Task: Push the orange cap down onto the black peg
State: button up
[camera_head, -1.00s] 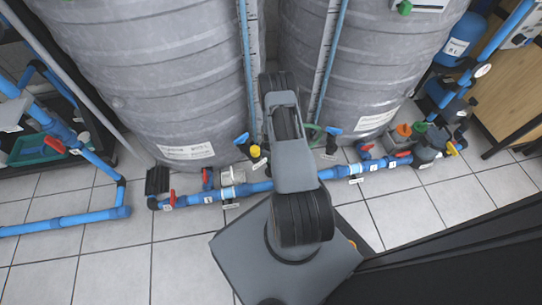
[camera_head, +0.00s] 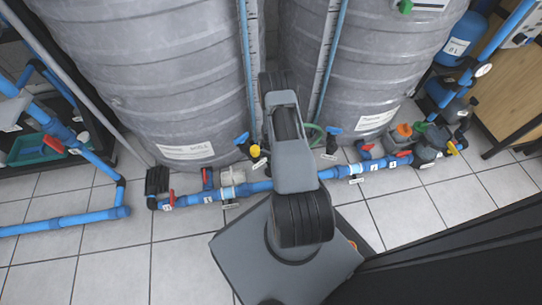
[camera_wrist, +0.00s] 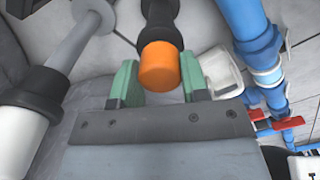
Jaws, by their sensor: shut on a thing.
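The orange cap (camera_wrist: 160,68) is between the green fingers of my gripper (camera_wrist: 159,72) in the wrist view. My gripper is shut on it, with one finger at each side. The black peg (camera_wrist: 160,22) is directly beyond the cap and in line with it. The cap appears to meet the near end of the peg; how far it sits over it cannot be told. In the head view my arm covers the area, and I cannot make out the gripper, the cap or the peg there.
Two large grey tanks (camera_head: 150,75) stand behind my arm. A blue pipe (camera_head: 205,196) with red valve handles runs low in front of them. In the wrist view, a blue pipe (camera_wrist: 252,45) and a white fitting (camera_wrist: 222,70) are close on the right. Tiled floor lies clear at front left.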

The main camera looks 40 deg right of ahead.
jog(key=shift+f+b, duration=0.4)
jog(key=shift+f, duration=0.05)
dwell(0.4)
jog(key=o, duration=1)
jog(key=shift+c, duration=0.2)
jog(key=shift+r, duration=0.15)
notch_tip(320, 180, up, 14)
jog(key=p, duration=0.6)
jog(key=shift+f, duration=0.2)
